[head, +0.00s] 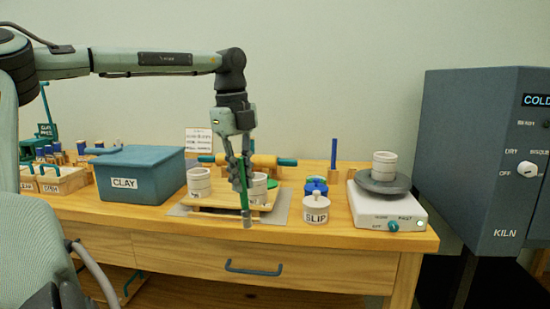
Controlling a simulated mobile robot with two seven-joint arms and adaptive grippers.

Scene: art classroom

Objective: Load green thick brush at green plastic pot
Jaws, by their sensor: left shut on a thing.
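My left gripper (240,188) hangs over the front of the workbench, pointing down. It is shut on a green-handled brush (244,200), which hangs nearly upright with its tan tip (247,222) lowest. The brush tip shows in front of the wooden board with the white cups; I cannot tell whether it touches anything. A green round thing (272,183), possibly the green plastic pot, shows in part behind the right white cup (259,187). Its front is mostly hidden. My right gripper is out of view.
A blue CLAY bin (140,173) and a white cup (199,184) stand left of the gripper. A blue-lidded pot (316,186), a white SLIP jar (315,209) and a wheel (383,183) bearing white rings stand right. A kiln (480,160) is at far right.

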